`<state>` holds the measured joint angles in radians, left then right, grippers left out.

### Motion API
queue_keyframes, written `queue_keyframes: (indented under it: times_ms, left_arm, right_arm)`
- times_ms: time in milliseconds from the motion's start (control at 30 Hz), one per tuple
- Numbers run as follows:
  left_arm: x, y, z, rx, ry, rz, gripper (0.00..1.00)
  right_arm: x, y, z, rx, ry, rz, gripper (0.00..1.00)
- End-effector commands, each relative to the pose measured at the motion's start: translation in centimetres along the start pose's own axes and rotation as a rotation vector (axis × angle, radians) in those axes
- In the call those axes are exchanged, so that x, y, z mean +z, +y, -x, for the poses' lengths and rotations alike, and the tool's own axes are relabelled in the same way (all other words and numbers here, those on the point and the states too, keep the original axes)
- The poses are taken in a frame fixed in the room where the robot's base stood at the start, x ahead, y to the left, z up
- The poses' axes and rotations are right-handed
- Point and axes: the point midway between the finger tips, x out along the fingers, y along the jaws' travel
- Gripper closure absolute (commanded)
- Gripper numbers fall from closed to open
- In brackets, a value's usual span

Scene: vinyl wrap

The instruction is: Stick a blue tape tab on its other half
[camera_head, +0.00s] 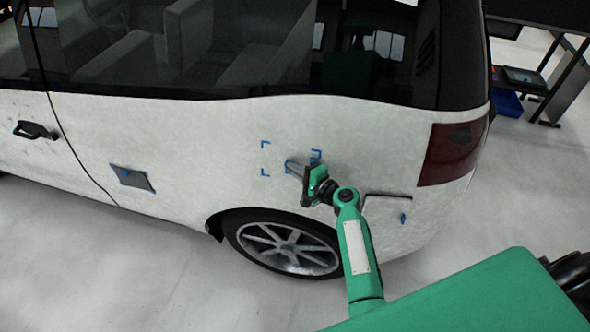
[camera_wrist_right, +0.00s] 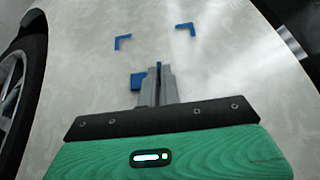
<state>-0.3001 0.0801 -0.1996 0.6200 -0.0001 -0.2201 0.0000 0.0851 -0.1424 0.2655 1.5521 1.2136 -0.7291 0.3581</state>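A white van panel carries blue corner marks; the upper left (camera_head: 265,144) and lower left (camera_head: 265,173) ones show clearly in the head view, and two show in the wrist view (camera_wrist_right: 122,42) (camera_wrist_right: 186,28). My right gripper (camera_head: 293,166) is at the panel between the marks, above the rear wheel. In the wrist view its grey fingers (camera_wrist_right: 158,74) are close together with a thin blue tape tab (camera_wrist_right: 158,66) between their tips. A wider blue patch (camera_wrist_right: 138,81) shows beside the left finger, partly hidden. More blue (camera_head: 316,155) shows just above the right gripper. My left gripper is out of view.
A grey panel (camera_head: 132,179) with blue tabs sits on the van's side at left. A small blue tab (camera_head: 403,218) is on the body near the dark outlined area. The rear wheel (camera_head: 285,245) is just below the gripper. A cart with a blue bin (camera_head: 507,103) stands behind the van.

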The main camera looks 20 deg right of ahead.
Motion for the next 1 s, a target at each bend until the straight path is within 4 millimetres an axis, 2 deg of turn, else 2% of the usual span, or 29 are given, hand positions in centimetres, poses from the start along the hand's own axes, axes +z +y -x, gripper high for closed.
queue_keyframes:
  times_ms: [1000]
  left_arm:
    - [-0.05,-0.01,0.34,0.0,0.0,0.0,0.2]
  right_arm:
    - [0.95,0.02,0.63,0.0,0.0,0.0,1.0]
